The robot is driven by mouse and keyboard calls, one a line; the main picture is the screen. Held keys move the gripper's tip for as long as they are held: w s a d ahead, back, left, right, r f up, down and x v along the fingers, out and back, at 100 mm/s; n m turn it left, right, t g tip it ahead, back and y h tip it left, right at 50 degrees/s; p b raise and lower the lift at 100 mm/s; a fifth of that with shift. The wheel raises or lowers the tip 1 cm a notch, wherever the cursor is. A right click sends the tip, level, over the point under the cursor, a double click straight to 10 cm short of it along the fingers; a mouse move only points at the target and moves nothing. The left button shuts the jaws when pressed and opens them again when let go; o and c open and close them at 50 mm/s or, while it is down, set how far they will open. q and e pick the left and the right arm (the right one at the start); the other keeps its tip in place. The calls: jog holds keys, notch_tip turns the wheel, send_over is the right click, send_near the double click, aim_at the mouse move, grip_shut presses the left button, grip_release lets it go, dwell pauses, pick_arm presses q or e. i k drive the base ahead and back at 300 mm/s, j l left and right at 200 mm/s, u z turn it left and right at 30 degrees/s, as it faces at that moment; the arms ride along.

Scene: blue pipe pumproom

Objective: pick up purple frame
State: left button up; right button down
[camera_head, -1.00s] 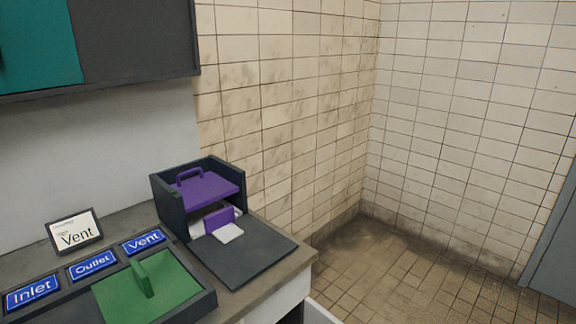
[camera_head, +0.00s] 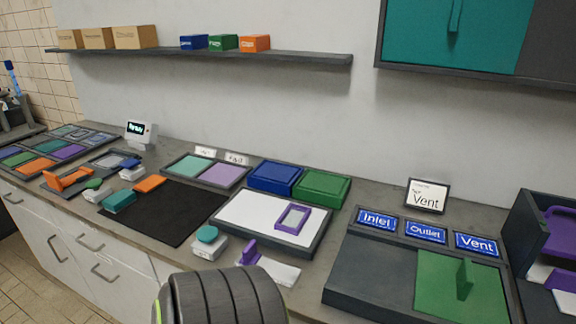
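A flat purple rectangular frame (camera_head: 289,231) lies on the white surface of a dark-rimmed tray (camera_head: 230,232) on the counter, near the tray's right side. White shows through its opening. Neither of my grippers is in view. A dark ribbed part of one of my arms shows at the bottom edge, in front of the counter. I cannot tell which arm it is.
A purple-handled piece with a white plate (camera_head: 268,267) and a teal-topped white device (camera_head: 209,242) sit in front of the tray. Blue (camera_head: 274,177) and green (camera_head: 322,188) bins stand behind it. A panel labelled Inlet, Outlet, Vent (camera_head: 370,274) is to the right.

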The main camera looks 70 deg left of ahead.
aim_at(293, 220)
jog(key=u, duration=2.15)
